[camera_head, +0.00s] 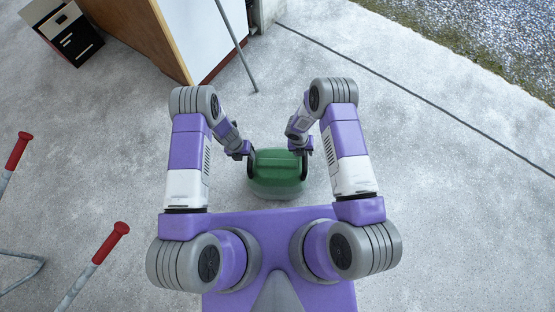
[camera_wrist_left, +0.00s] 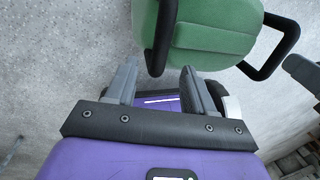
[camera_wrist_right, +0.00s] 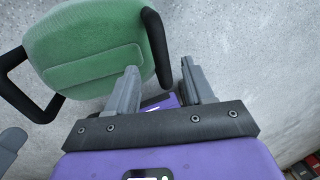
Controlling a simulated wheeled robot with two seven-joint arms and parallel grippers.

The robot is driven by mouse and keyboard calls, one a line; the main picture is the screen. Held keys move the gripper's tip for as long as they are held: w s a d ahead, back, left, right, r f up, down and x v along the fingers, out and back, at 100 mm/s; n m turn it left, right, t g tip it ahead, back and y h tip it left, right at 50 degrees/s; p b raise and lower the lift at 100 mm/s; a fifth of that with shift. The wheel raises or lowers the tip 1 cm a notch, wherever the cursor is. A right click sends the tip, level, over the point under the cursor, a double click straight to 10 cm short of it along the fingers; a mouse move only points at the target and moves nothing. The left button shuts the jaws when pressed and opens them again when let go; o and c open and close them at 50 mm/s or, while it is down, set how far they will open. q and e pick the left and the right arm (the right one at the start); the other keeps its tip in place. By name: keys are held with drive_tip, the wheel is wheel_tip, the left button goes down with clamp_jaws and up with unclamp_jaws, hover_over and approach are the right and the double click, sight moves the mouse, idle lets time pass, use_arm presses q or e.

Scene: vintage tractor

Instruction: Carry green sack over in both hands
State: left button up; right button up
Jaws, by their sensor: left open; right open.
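The green sack (camera_head: 277,174) sits on the concrete floor in front of me, with a black loop handle on each side. It shows in the left wrist view (camera_wrist_left: 215,28) and the right wrist view (camera_wrist_right: 85,45). My left gripper (camera_head: 249,156) is at the sack's left side, open. In the left wrist view its fingers (camera_wrist_left: 160,72) straddle the lower end of the near black handle (camera_wrist_left: 161,35). My right gripper (camera_head: 304,155) is at the right side, open. Its fingers (camera_wrist_right: 159,70) straddle the other handle (camera_wrist_right: 156,45). I cannot tell whether any finger touches a handle.
A wood-sided white cabinet (camera_head: 150,32) stands beyond the sack, with a grey pole (camera_head: 237,45) leaning by it. A black and white drawer unit (camera_head: 62,30) is at the upper left. Red-gripped metal bars (camera_head: 108,245) rise at left. Floor to the right is clear.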

sight(249, 161)
idle(0.3)
use_arm(q)
drive_tip(key=shift+d+f, duration=0.25)
drive_tip(key=shift+f, duration=1)
drive_tip(key=shift+d+f, duration=0.25)
drive_tip(key=shift+f, duration=0.95)
drive_tip(key=shift+d+f, duration=0.25)
drive_tip(key=shift+f, duration=1)
use_arm(e)
drive_tip(key=shift+d+f, duration=0.25)
drive_tip(key=shift+f, duration=1)
drive_tip(key=shift+d+f, duration=0.25)
drive_tip(key=shift+f, duration=1)
drive_tip(key=shift+d+f, duration=0.25)
drive_tip(key=shift+f, duration=1)
drive_tip(key=shift+c, duration=0.2)
use_arm(q)
clamp_jaws()
use_arm(e)
clamp_jaws()
